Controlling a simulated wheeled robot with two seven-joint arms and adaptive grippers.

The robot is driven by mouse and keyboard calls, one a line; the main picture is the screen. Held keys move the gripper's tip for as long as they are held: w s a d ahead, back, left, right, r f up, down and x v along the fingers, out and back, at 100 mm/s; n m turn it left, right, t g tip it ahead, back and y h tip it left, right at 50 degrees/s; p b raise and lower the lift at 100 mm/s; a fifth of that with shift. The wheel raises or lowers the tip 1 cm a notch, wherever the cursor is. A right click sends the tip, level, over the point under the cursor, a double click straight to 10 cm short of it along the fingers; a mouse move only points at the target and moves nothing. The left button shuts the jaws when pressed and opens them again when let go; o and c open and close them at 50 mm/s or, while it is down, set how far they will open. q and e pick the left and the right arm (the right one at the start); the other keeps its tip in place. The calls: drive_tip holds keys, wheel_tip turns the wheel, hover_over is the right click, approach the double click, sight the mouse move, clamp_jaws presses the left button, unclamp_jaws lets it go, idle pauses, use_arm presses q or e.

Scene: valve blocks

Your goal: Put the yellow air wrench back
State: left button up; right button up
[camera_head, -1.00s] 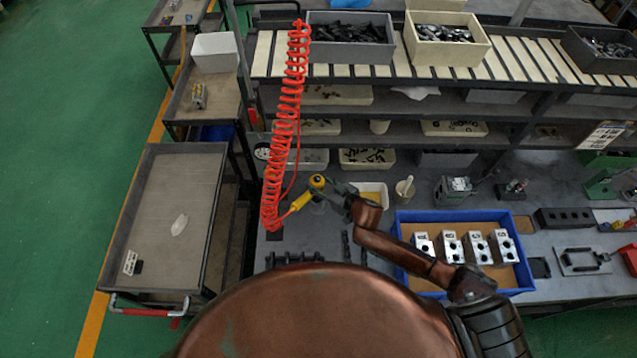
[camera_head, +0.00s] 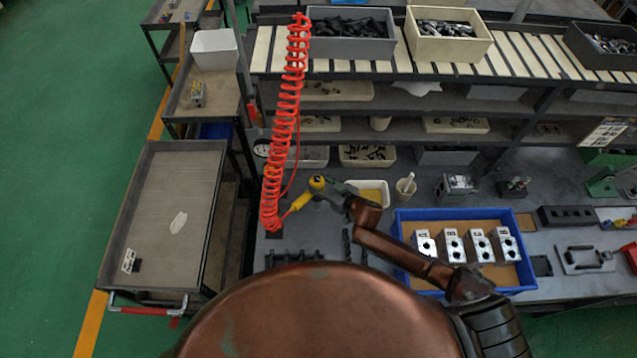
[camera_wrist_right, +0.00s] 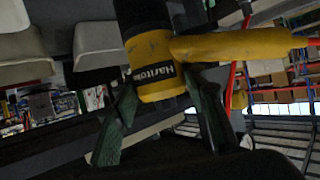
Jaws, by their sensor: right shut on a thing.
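The yellow air wrench (camera_head: 303,198) hangs on the red coiled hose (camera_head: 285,115), above the back left part of the grey workbench (camera_head: 345,265). My right gripper (camera_head: 327,188) is shut on the wrench near its head. My left gripper is not in view.
A blue tray (camera_head: 402,213) with several metal valve blocks lies right of my arm. A white container (camera_head: 373,186) and a mortar-like cup (camera_head: 405,187) stand behind. Black parts line the bench front. A grey cart (camera_head: 190,185) stands at left.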

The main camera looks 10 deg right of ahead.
drive_tip(key=shift+w+r, duration=0.1)
drive_tip(key=shift+r, duration=0.15)
